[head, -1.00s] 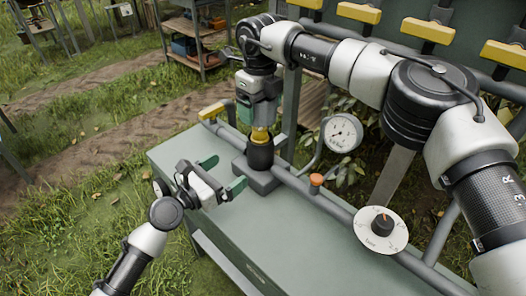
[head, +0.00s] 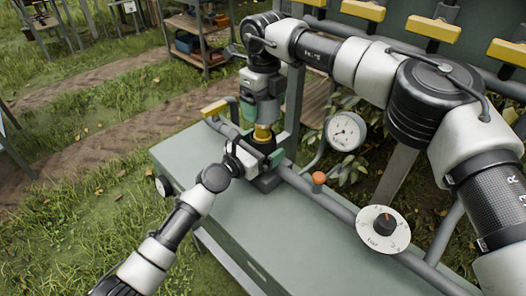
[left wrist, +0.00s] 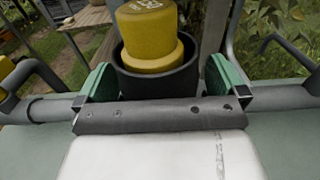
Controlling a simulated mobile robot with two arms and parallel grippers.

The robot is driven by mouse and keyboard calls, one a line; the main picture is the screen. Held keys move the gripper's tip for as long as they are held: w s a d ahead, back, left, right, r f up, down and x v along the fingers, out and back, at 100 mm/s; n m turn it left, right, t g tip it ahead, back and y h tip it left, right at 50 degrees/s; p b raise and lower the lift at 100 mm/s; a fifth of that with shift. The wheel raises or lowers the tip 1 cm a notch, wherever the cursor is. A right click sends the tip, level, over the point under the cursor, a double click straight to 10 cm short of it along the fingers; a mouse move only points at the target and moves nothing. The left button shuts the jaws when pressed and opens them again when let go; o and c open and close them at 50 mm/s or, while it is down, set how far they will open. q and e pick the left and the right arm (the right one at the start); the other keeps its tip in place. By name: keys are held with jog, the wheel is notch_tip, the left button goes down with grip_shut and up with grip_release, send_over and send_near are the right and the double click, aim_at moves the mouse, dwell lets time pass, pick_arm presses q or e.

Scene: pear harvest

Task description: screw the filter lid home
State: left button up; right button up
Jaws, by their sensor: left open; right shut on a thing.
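The yellow filter lid (head: 262,134) is upright at the mouth of the black filter housing. It shows larger in the left wrist view (left wrist: 150,38), its lower part inside the rim of the black housing (left wrist: 158,82). I cannot tell how deep it is seated. My right gripper (head: 262,122) comes down from above and is shut on the lid. My left gripper (head: 262,153) is open, low at the housing. In the left wrist view its green fingers (left wrist: 165,82) stand one on each side of the housing, with gaps visible. In the head view this gripper hides much of the housing.
The housing stands on a grey-green bench (head: 225,215) with a pipe (head: 322,195) running along it. A pressure gauge (head: 345,131), an orange knob (head: 319,178) and a white dial (head: 383,229) are to the right. The bench front is clear.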

aim_at(264, 126)
pick_arm(q)
jog(key=c, duration=1.3)
pick_arm(e)
jog(key=shift+f, duration=2.45)
pick_arm(q)
jog(key=shift+w, duration=0.1)
pick_arm(e)
jog(key=shift+f, duration=0.9)
jog(key=shift+f, duration=0.5)
pick_arm(q)
jog(key=c, duration=0.4)
pick_arm(e)
jog(key=o, duration=0.5)
jog(key=shift+f, duration=0.1)
jog(key=shift+c, duration=0.2)
pick_arm(q)
jog(key=shift+c, duration=0.3)
pick_arm(e)
jog(key=o, duration=0.3)
